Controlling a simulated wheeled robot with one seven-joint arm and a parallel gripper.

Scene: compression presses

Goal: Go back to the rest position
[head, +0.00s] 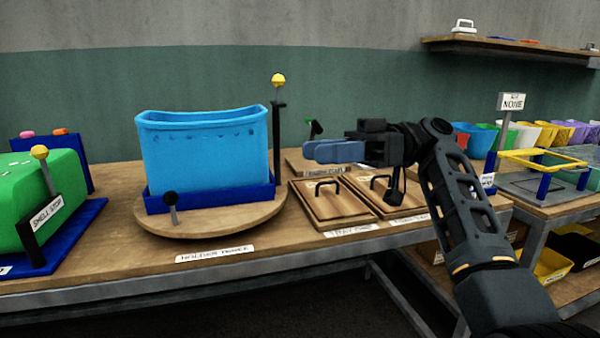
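My gripper (322,151) is in the head view, right of the blue bin and above the wooden boards. Its blue-grey fingers point left. They are seen from the side, so I cannot tell whether they are open or shut, and no held object shows. My dark arm comes up from the lower right.
A blue bin (205,155) stands on a round wooden turntable (225,218) on the bench. Wooden boards with handles (325,205) lie below my gripper. A yellow-knobbed post (278,120) stands between bin and gripper. A green press (40,195) is at left, a yellow frame (545,157) at right.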

